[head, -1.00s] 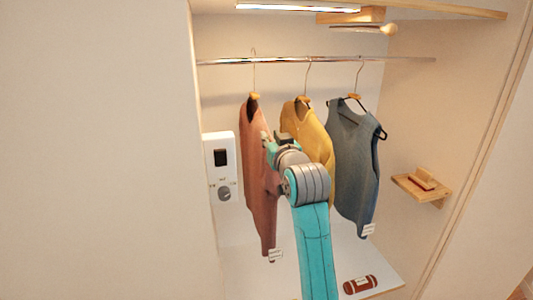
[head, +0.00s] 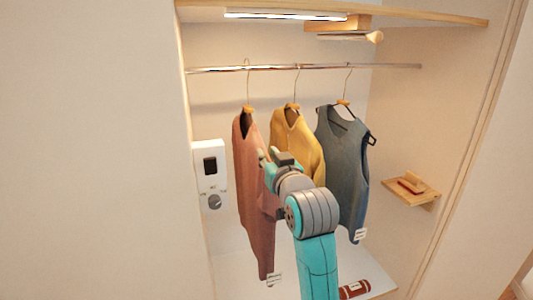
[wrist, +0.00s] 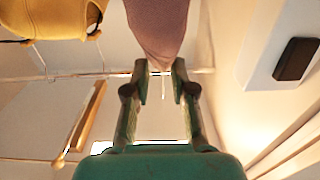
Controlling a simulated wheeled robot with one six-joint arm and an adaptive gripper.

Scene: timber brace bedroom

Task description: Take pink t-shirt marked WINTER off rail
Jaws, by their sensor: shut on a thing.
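The pink t-shirt (head: 257,200) hangs edge-on at the left of the row, on a hanger whose hook (head: 248,64) is over the metal rail (head: 215,69). A white tag (head: 274,279) is at its lower hem; its writing is too small to read. My gripper (head: 265,158) is at the shirt's right side, about mid-height. In the wrist view the pink cloth (wrist: 157,25) comes down to my fingertips (wrist: 160,68), which are shut on it; the exact grip is partly hidden. My arm hides part of the shirt's right side.
A yellow top (head: 297,135) and a blue-grey vest (head: 343,165) hang close on the right. A white panel (head: 208,175) is on the left wall. A small wooden shelf (head: 412,193) is on the right wall, and a brown roll (head: 355,289) lies on the closet floor.

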